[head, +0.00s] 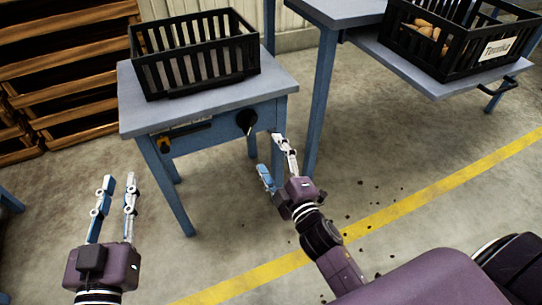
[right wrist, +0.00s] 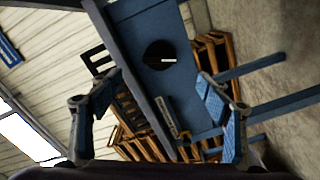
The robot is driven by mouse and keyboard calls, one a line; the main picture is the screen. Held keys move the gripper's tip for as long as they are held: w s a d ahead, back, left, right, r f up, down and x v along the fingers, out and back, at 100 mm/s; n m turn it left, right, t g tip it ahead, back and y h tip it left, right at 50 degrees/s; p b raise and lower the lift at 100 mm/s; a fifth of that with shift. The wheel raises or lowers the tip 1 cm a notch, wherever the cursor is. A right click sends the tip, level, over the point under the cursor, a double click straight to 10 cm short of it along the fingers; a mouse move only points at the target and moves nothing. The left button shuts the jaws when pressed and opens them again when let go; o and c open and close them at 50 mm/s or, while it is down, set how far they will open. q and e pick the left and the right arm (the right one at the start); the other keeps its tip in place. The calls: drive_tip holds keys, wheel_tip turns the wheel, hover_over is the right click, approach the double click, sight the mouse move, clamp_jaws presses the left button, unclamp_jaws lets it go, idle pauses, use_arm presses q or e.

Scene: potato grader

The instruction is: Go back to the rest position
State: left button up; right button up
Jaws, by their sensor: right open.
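My left gripper (head: 118,192) is at the lower left in the head view. Its two fingers stand apart with nothing between them. My right gripper (head: 271,155) is in front of the right side of a small blue table (head: 210,98), near a round black knob (head: 246,121) on the table's front. Its fingers are spread wide and empty. In the right wrist view both fingers (right wrist: 153,88) stand apart, with the knob (right wrist: 159,54) and the blue table front showing beyond them. I cannot tell if a fingertip touches the table.
A black slatted crate (head: 195,57) stands on the small table and looks empty. At the upper right, another black crate (head: 452,57) holds potatoes on a grey shelf (head: 400,66). Wooden crates (head: 65,60) are stacked at the left.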

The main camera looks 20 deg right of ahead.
drive_tip(key=shift+s, duration=0.1)
idle(0.4)
